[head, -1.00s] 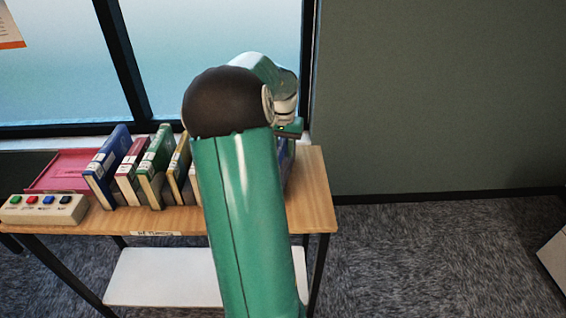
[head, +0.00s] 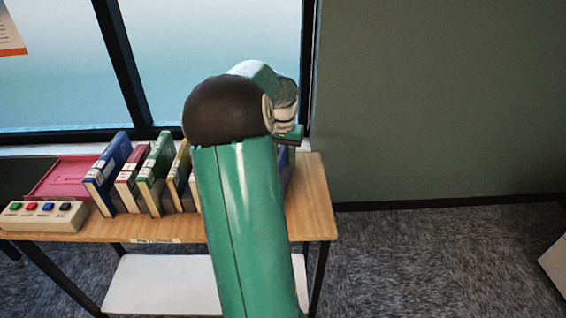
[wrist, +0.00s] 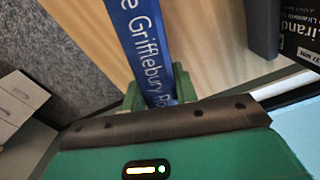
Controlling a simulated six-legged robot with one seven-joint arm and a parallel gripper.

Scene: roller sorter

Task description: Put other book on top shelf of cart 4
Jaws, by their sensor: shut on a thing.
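My gripper (wrist: 158,92) is shut on a blue book (wrist: 148,42), with a green finger on each side of its spine. White lettering reading "Grifflebury" runs along the spine. In the head view my arm hides the gripper and most of this book; only a narrow bluish strip (head: 284,165) shows at the arm's right edge, over the wooden table (head: 315,205). I cannot tell whether the book still touches the table. No cart that I can identify as cart 4 is in view.
Other books stand leaning in a row: blue (head: 108,175), red (head: 132,178), green (head: 156,170) and yellow (head: 179,175). A button box (head: 42,215) and pink tray (head: 65,178) are at left. A dark book (wrist: 263,25) is near the held one.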

